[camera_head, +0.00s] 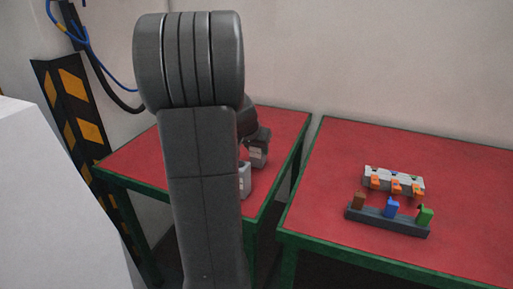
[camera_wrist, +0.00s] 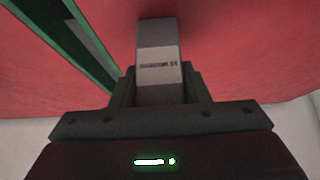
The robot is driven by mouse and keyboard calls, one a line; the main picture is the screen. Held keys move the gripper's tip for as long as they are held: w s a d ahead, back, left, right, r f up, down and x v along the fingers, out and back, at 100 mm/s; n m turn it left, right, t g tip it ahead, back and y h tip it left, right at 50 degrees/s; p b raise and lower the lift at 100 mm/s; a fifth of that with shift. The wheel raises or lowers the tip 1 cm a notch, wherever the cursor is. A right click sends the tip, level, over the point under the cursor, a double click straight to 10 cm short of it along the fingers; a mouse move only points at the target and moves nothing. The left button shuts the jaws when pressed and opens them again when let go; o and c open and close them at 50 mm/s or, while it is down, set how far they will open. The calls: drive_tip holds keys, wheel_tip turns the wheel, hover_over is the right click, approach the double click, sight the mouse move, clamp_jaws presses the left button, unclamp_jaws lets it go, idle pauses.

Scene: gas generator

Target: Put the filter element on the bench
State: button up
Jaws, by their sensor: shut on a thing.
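In the wrist view, my gripper (camera_wrist: 160,92) is shut on a grey block with a pale label, which I take to be the filter element (camera_wrist: 158,40). The label's print is too small to read surely. In the head view, a grey labelled block (camera_head: 258,155) shows at the end of my arm, over the left red-topped bench (camera_head: 285,125). My arm hides much of this bench and most of my gripper. I cannot tell whether the block touches the bench top.
A second pale grey piece (camera_head: 244,181) shows at the left bench, partly behind my arm. The right bench (camera_head: 460,165) holds a grey block with orange parts (camera_head: 394,181) and a dark rack (camera_head: 385,221) with coloured pieces. A gap separates the benches. A white surface (camera_head: 50,200) stands at left.

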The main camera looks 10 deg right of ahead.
drive_tip(key=o, duration=1)
drive_tip(key=shift+r+p, duration=0.2)
drive_tip(key=shift+p, duration=0.2)
drive_tip(key=p+v, duration=0.1)
drive_tip(key=v, duration=1)
drive_tip(key=shift+s+a+r, duration=0.15)
drive_tip(key=shift+s+r, duration=0.1)
drive_tip(key=shift+r, duration=0.05)
